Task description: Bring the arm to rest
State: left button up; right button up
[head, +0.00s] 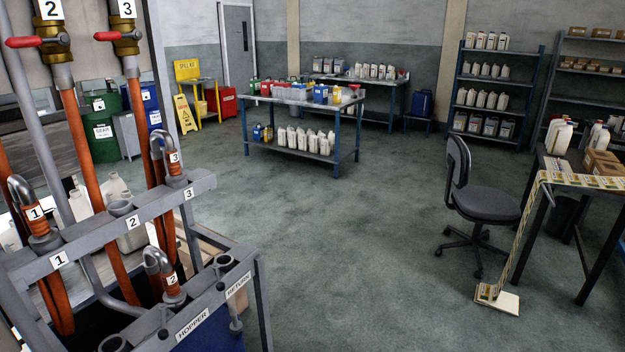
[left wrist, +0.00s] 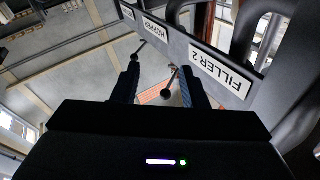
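My left gripper (left wrist: 161,82) shows only in the left wrist view, and neither arm shows in the head view. Its two dark fingers are apart, with a clear gap and nothing held between them. A dark lever with a ball end (left wrist: 167,92) shows in that gap; I cannot tell how far beyond the fingertips it lies. The grey panel labelled FILLER 2 and HOPPER (left wrist: 186,38) is close to the fingers. A second ball-ended lever (left wrist: 138,50) shows near the left finger. My right gripper is in neither view.
The filling rack (head: 125,228) with orange hoses and hooked nozzles stands at the left of the head view. A swivel chair (head: 485,203) and a table (head: 592,182) are at right. A bottle-laden workbench (head: 298,107) stands behind. The middle floor is clear.

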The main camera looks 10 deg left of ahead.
pick_arm(q)
jog(key=s+f+g, duration=0.3)
jog(key=f, duration=0.8)
jog(key=s+f+g+h, duration=0.1)
jog(key=s+f+g, duration=0.2)
jog(key=f, duration=0.7)
jog(key=s+f+g, duration=0.3)
jog(key=f, duration=0.8)
jog(key=s+d+f+g, duration=0.4)
jog(key=s+f, duration=0.4)
jog(key=s, duration=0.3)
jog(key=s+d+f+n+g, duration=0.1)
jog(key=s+d+f+g, duration=0.2)
jog(key=s+f+g, duration=0.2)
jog(key=s+f, duration=0.3)
jog(key=s, duration=0.3)
jog(key=shift+s+d+g, duration=0.3)
jog(key=shift+d+g, duration=0.05)
jog(key=shift+g, duration=0.05)
jog(key=shift+w+f, duration=0.1)
